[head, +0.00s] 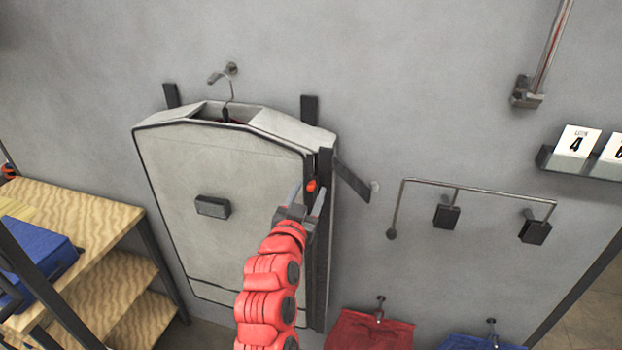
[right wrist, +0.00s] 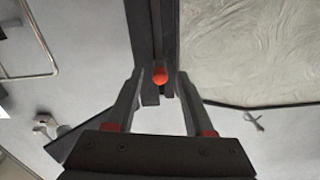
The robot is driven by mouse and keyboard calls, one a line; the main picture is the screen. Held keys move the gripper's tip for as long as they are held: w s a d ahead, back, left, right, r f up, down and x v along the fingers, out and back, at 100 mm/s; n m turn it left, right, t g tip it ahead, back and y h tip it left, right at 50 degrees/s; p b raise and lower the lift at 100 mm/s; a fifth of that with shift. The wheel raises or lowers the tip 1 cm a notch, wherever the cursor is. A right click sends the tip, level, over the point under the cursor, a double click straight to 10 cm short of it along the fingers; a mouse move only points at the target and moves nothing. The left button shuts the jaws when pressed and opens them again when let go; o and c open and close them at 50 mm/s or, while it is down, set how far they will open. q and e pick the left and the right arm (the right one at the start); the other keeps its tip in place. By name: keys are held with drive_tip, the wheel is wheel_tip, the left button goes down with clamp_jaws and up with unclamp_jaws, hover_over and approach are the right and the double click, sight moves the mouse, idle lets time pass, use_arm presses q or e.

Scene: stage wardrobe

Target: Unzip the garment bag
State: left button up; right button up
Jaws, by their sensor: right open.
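The grey garment bag (head: 235,165) hangs upright against the wall, its top around a hanger (head: 231,90) on a wall hook. A dark zip strip (head: 322,240) runs down its right side. A small red-orange pull (head: 311,185) sits near the top of that strip. My right gripper (head: 308,196) is at the strip, just at the pull. In the right wrist view the pull (right wrist: 160,76) shows between the tips of the open fingers (right wrist: 160,82), with gaps on both sides. The bag's pale face (right wrist: 250,50) fills the upper right there. My left gripper is not in view.
Wooden shelves (head: 100,200) with a blue folded item (head: 35,250) stand at the left. A wall rail (head: 480,190) with dark blocks is on the right. Red cloth (head: 368,330) and blue cloth (head: 480,343) hang low. A dark bar (head: 352,181) juts from the bag's upper right.

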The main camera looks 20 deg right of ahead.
drive_tip(key=shift+x, duration=1.1)
clamp_jaws()
idle(0.7)
